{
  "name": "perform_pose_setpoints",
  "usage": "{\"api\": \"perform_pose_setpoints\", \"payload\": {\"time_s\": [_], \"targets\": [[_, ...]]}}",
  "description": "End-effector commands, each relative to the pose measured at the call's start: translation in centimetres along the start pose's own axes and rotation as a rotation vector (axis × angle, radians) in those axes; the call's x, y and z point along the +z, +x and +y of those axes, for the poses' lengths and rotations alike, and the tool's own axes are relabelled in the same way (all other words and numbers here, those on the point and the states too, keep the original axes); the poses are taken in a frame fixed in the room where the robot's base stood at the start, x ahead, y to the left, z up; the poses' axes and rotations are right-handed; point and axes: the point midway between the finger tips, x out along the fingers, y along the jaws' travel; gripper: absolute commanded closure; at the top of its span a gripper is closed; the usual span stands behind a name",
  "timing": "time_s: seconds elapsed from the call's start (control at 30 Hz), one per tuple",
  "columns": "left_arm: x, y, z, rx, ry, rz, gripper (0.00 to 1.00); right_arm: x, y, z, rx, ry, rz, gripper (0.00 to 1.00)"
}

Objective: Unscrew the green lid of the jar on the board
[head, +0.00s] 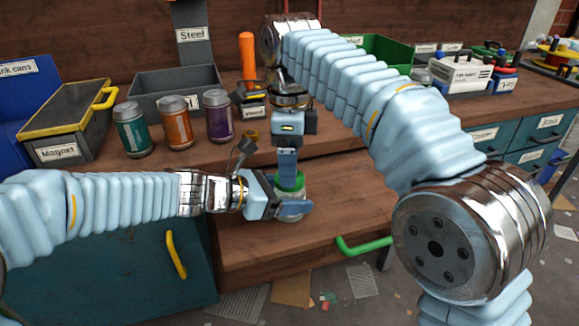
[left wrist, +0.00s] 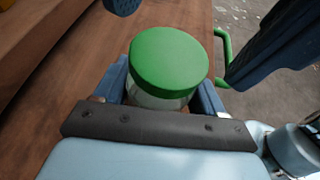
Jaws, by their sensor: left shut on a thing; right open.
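The green lid (head: 291,181) sits on the jar, seen between my two grippers in the head view. In the left wrist view, the green lid (left wrist: 168,58) is on top of the clear jar (left wrist: 158,99), which stands upright. My left gripper (head: 292,209) is shut on the jar body from the left, one blue finger on each side, below the lid. My right gripper (head: 288,170) points down from above, open, at the lid. In the left wrist view its fingers show apart on both sides of the lid, seemingly not touching. The jar's lower part is mostly hidden by my left gripper.
Teal (head: 131,129), orange (head: 176,122) and purple (head: 218,116) cans stand behind, left of the jar. A Magnet box (head: 70,122) and a Steel bin (head: 165,82) are farther back. The wooden surface (head: 245,240) in front is clear; a green handle (head: 363,247) juts at its edge.

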Motion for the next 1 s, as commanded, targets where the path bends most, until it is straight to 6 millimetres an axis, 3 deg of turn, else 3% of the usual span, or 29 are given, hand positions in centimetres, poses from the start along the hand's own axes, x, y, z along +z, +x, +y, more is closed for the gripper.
{"api": "perform_pose_setpoints", "payload": {"time_s": [0.2, 0.5, 0.83, 1.0], "targets": [[0.0, 0.0, 0.0, 0.0, 0.0, 0.0, 1.0, 0.0, 2.2, 0.0, 0.001, 0.0, 0.001, 0.26], [0.0, 0.0, 0.0, 0.0, 0.0, 0.0, 1.0, 0.0, 2.5, -0.1, -0.001, 0.0, 0.0, 0.26], [0.0, 0.0, 0.0, 0.0, 0.0, 0.0, 1.0, 0.0, 2.4, 0.0, -0.001, 0.0, 0.001, 0.76], [0.0, 0.0, 0.0, 0.0, 0.0, 0.0, 1.0, 0.0, 2.4, 0.0, -0.001, 0.0, 0.001, 0.78]]}}
